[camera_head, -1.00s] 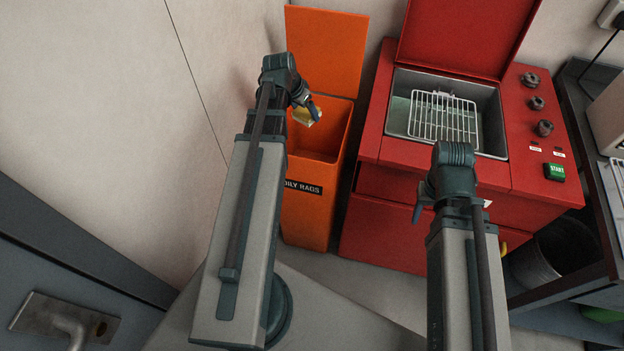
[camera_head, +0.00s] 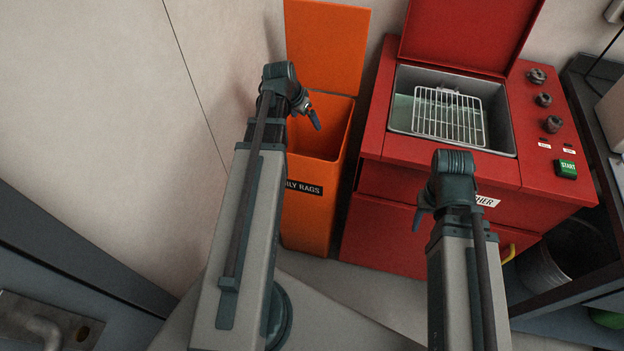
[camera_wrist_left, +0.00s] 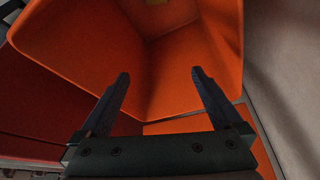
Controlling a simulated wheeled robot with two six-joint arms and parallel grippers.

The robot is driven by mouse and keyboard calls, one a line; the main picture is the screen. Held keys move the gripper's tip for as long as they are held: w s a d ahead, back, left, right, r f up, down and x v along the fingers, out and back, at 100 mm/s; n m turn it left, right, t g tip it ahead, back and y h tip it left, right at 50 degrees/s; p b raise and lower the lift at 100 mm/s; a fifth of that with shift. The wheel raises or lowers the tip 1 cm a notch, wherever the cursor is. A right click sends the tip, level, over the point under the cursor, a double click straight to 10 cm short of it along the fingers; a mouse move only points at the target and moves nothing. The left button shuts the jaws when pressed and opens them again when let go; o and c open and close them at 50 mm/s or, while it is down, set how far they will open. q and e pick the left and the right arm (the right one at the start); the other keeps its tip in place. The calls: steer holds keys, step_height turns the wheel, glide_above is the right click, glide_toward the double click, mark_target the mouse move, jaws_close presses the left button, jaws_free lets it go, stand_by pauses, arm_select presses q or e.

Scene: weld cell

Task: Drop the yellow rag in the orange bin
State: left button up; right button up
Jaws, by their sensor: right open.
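The orange bin (camera_head: 308,215) stands with its lid up against the wall and its top open. My left gripper (camera_head: 313,118) is over the bin's mouth with nothing between its fingers. In the left wrist view the gripper (camera_wrist_left: 158,85) is open, with its fingers spread and pointing into the bin (camera_wrist_left: 185,60). The rag is hidden in the head view. My right gripper (camera_head: 418,217) is open and empty in front of the red machine.
The red machine (camera_head: 400,235) stands close to the right of the bin. Its lid is up over a basin with a wire rack (camera_head: 448,117). A pale wall (camera_head: 110,110) is to the left. A dark bucket (camera_head: 560,255) is under the bench at right.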

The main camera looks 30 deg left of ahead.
arm_select(q)
steer(key=shift+r, duration=0.15)
steer(key=p+v, duration=1.2)
steer(key=v, duration=0.1)
steer(key=shift+s+r+p, duration=0.15)
steer(key=shift+r+p, duration=0.1)
steer(key=shift+p, duration=0.1)
steer(key=shift+a, duration=0.1)
